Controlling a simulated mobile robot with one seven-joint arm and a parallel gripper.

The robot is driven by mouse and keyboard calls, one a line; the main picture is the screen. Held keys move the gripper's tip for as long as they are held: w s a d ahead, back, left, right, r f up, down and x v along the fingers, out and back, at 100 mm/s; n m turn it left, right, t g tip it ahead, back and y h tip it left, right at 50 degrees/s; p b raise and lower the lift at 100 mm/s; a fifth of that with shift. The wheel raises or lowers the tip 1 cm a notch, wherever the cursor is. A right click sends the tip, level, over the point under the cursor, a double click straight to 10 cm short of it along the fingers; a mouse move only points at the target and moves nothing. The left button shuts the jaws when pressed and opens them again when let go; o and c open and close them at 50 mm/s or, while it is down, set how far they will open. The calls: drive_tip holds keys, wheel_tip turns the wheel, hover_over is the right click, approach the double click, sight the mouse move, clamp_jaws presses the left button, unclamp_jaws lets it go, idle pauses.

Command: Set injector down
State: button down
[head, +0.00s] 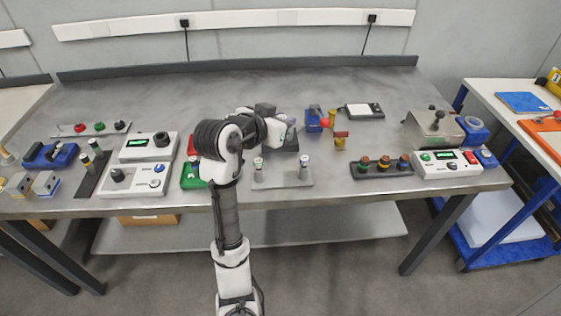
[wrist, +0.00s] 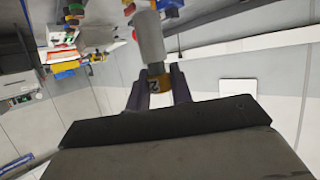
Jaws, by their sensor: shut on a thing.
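My gripper (wrist: 158,80) is shut on the injector (wrist: 150,42), a grey cylinder with a yellow numbered band between the fingers in the wrist view. In the head view my gripper (head: 289,121) is over the middle of the bench, largely screened by my own wrist. I cannot clearly make out the held injector there. A grey rack (head: 282,180) at the bench's front middle bears two upright grey, pale-topped cylinders, one on the left (head: 258,169) and one on the right (head: 303,168).
A dark rack (head: 383,171) with several coloured-ringed plugs stands to the right. A blue block (head: 313,121) and a brass-coloured piece (head: 340,141) stand behind the grey rack. White control boxes (head: 148,146) crowd the left. The back of the bench (head: 200,88) is clear.

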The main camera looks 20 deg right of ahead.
wheel_tip(320, 180, down, 13)
drive_tip(key=shift+p, duration=0.65)
drive_tip(key=shift+f, duration=0.15)
drive_tip(key=c, duration=1.7)
unclamp_jaws()
drive_tip(key=shift+o, duration=0.9)
drive_tip(key=shift+r, duration=0.25)
drive_tip(key=b+v, duration=0.2)
drive_tip(key=v, duration=1)
